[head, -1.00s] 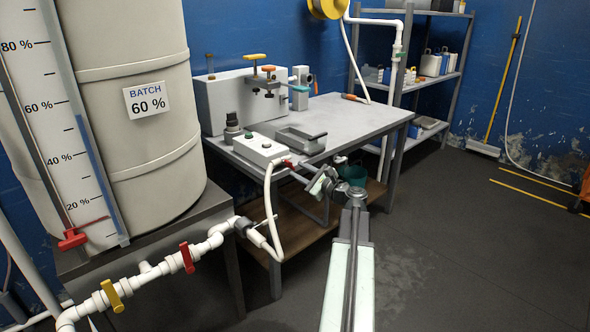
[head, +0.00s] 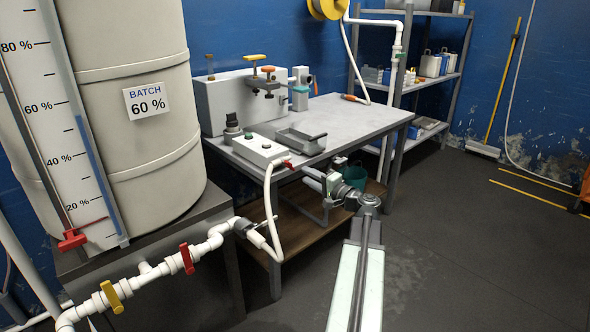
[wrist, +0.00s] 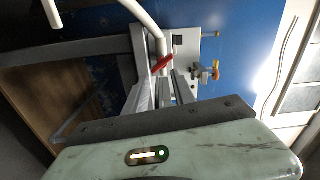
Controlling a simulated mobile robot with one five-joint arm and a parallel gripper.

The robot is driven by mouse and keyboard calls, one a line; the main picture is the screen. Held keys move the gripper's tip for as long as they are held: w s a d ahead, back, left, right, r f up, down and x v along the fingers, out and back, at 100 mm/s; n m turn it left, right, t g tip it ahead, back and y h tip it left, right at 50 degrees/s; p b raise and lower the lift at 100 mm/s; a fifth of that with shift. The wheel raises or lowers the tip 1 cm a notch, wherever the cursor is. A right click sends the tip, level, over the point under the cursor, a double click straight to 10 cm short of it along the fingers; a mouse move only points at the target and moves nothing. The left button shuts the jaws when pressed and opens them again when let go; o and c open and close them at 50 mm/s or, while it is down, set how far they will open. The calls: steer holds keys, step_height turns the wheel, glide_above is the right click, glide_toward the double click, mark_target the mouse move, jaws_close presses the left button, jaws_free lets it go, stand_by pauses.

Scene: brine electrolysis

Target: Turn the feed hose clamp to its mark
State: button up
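A dark clamp-like fitting (head: 245,228) with a thin rod sits where the hose meets the pipe. I cannot tell surely which is the feed hose clamp, and no mark is legible.
The bench (head: 350,115) holds a control box (head: 259,149), a grey tray (head: 300,143) and valve equipment. A large tank (head: 135,60) stands left, above white pipes with red (head: 187,258) and yellow (head: 112,297) handles. Floor is free at right.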

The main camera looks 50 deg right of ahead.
mark_target(291, 166)
steer(key=w+n, duration=0.2)
steer(key=n, duration=0.5)
steer(key=w+n, duration=0.3)
steer(key=n, duration=0.5)
steer(key=w+n, duration=0.3)
steer(key=n, duration=0.5)
steer(key=shift+r+p, duration=0.35)
steer(key=shift+r, duration=0.05)
jaws_close()
